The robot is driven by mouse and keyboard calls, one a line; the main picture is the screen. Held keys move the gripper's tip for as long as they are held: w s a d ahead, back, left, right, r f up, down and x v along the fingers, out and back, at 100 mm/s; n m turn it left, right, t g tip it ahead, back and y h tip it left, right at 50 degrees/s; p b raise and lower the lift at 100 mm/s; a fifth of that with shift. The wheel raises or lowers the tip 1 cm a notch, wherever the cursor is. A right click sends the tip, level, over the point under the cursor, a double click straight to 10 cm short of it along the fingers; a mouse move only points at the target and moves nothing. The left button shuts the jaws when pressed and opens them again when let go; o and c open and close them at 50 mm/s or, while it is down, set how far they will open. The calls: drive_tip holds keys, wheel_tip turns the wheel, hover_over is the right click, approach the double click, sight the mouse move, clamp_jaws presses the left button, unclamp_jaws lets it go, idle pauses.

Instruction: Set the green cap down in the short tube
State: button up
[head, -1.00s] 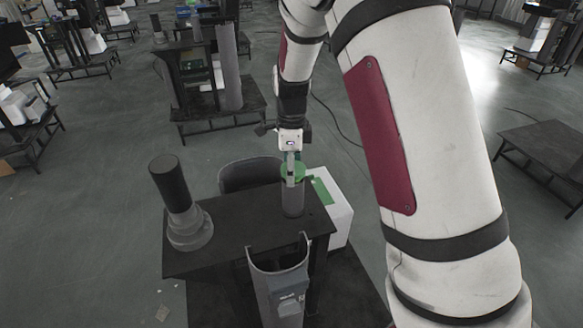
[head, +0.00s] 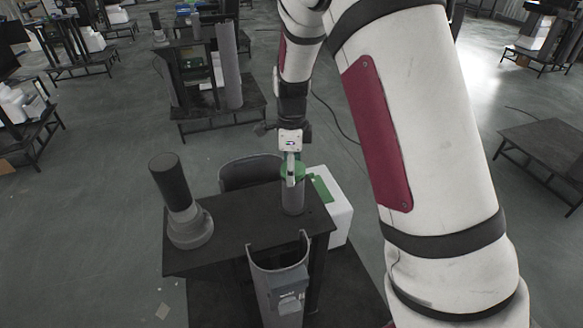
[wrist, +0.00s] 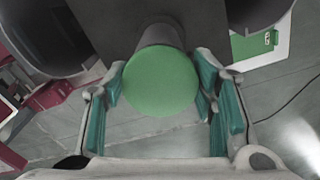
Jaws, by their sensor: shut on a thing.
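The green cap (wrist: 160,84) is a round disc between the teal finger pads of my gripper (wrist: 168,92) in the wrist view. In the head view the cap (head: 287,172) sits over the mouth of the short grey tube (head: 292,197), which stands upright on the dark table (head: 240,243). My gripper (head: 292,172) is shut on the cap from above and partly hides it. The tube (wrist: 160,36) also shows just behind the cap in the wrist view. I cannot tell whether the cap touches the tube's rim.
A dark cylinder on a grey round base (head: 186,215) stands at the table's left. A tall half-open grey tube (head: 278,275) is at the front edge, and another curved dark shell (head: 250,172) is behind. A white box with green (head: 335,212) stands to the right.

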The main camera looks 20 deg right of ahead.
drive_tip(key=o, duration=1.2)
drive_tip(key=shift+r+p, duration=1.05)
drive_tip(key=shift+r, duration=2.45)
